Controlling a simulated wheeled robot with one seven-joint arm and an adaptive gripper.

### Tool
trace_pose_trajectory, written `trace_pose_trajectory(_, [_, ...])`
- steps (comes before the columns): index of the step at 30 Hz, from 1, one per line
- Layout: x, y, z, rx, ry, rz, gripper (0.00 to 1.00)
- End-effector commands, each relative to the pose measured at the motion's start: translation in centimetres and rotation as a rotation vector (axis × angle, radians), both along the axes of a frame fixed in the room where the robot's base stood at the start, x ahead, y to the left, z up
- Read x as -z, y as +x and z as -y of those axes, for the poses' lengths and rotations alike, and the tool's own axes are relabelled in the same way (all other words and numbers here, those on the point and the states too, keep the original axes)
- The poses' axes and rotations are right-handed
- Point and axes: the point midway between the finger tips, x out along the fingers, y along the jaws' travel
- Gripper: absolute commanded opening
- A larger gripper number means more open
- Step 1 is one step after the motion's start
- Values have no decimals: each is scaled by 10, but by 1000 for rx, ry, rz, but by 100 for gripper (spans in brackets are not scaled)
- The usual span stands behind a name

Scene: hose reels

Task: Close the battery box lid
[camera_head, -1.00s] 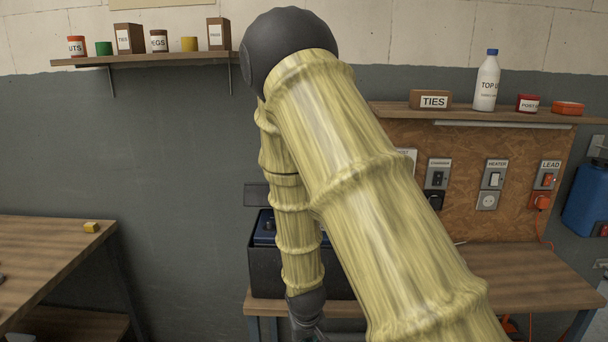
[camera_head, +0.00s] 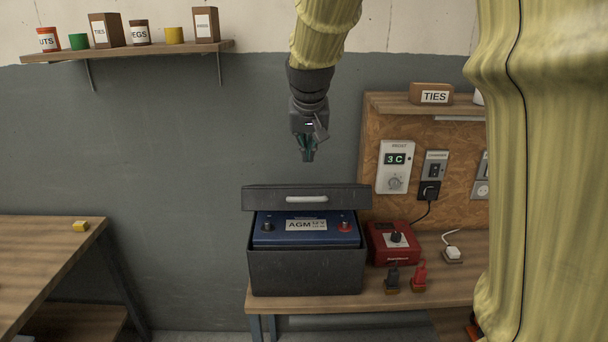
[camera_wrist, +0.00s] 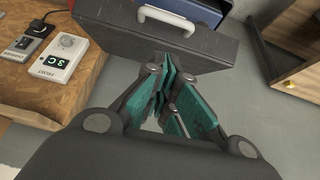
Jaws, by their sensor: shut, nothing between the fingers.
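The black battery box (camera_head: 306,273) stands on the workbench with a blue AGM battery (camera_head: 268,232) inside. Its lid (camera_head: 270,198) is open, raised at the back of the box, with a pale handle (camera_head: 306,198) on the face toward the head camera. My gripper (camera_head: 308,158) is shut and empty, pointing down above and behind the lid. In the wrist view my gripper's fingertips (camera_wrist: 168,72) are together in front of the lid (camera_wrist: 130,40), whose handle (camera_wrist: 166,20) shows beyond them. I cannot tell whether the fingertips touch the lid.
A red charger (camera_head: 392,243) and black and red clamps (camera_head: 419,277) sit right of the box on the bench (camera_head: 330,305). A thermostat (camera_head: 395,167) hangs on the back panel. A shelf (camera_head: 150,50) is at upper left. Another table (camera_head: 40,255) stands at left, with a gap between.

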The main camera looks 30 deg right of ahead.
Motion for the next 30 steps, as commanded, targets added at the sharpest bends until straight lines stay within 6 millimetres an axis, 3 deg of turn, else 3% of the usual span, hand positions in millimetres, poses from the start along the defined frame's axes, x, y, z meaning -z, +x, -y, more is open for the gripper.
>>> trace_pose_trajectory(3, [-11, -2, 2, 7, 2, 7, 0])
trace_pose_trajectory(7, [-6, 1, 4, 8, 4, 5, 0])
trace_pose_trajectory(30, [74, 37, 26, 7, 3, 3, 0])
